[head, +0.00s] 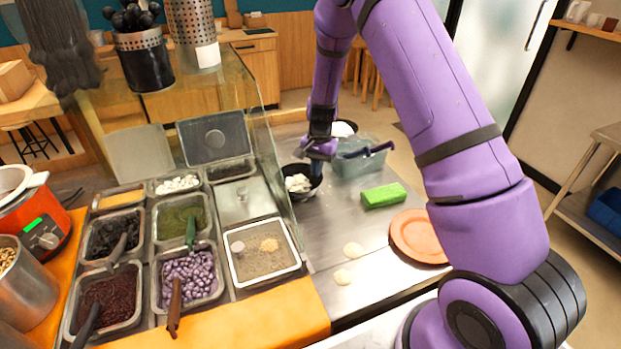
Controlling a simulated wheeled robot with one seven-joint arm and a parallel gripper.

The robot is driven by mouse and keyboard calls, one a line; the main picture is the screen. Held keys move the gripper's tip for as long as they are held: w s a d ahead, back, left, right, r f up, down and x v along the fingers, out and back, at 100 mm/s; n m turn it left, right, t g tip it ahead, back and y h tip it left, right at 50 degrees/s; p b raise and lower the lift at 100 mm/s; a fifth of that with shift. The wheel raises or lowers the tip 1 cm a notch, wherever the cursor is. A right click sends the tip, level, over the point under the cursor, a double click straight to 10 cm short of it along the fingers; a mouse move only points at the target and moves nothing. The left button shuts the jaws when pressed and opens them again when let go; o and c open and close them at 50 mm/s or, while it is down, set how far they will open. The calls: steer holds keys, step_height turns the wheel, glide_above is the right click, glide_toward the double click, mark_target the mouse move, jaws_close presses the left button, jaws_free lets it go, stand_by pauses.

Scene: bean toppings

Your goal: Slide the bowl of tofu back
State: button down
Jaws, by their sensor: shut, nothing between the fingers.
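A dark bowl (313,190) with white pieces in it, which look like tofu, stands on the metal counter just right of the glass guard. My gripper (318,157) is shut and empty. It hangs at the bowl's back right edge and hides part of its rim. I cannot tell if it touches the bowl.
A clear greenish bin (362,162) stands right of the bowl. A green block (384,196), an orange plate (416,238) and two pale spills (352,250) lie nearer me. The glass guard (268,150) and the topping pans border the left. The counter in front of the bowl is mostly clear.

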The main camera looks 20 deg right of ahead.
steer(key=shift+w+d, duration=1.9)
steer(key=shift+w, duration=0.1)
